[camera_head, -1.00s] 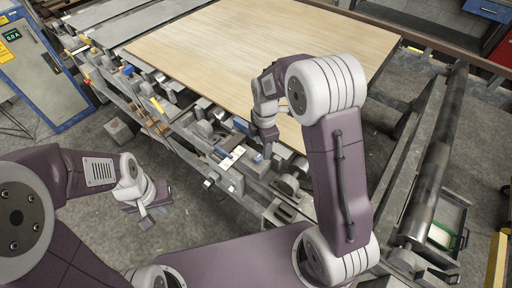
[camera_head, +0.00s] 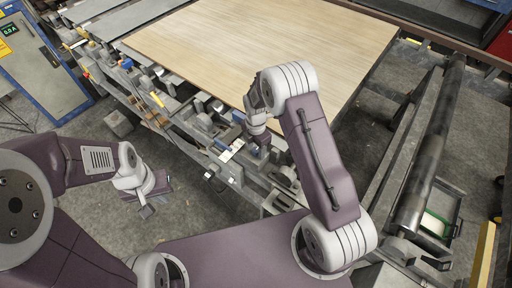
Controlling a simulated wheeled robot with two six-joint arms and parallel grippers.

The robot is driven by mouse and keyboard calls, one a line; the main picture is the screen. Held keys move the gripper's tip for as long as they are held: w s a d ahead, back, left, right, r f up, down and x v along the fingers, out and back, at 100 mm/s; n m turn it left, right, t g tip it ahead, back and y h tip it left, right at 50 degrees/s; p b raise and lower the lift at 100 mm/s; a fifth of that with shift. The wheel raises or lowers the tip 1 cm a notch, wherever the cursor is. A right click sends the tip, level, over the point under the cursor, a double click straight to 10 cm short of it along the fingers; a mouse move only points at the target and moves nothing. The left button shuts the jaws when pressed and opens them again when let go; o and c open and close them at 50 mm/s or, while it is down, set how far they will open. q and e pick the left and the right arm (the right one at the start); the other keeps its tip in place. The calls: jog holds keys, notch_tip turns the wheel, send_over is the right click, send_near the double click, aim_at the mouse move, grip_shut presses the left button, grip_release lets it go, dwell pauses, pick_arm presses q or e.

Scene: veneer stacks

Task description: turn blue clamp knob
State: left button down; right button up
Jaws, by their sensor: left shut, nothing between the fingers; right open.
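The blue clamp knob is not clearly visible. My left gripper (camera_head: 146,211) is shut and empty, above the floor at the left, away from the machine.
A pale wooden veneer sheet (camera_head: 260,45) lies on the machine behind my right gripper. Metal rails and clamps line its near edge. A long roller (camera_head: 428,160) stands at the right. A grey-blue cabinet (camera_head: 40,70) is at the far left.

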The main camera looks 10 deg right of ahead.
jog(key=shift+c, duration=0.3)
grip_shut()
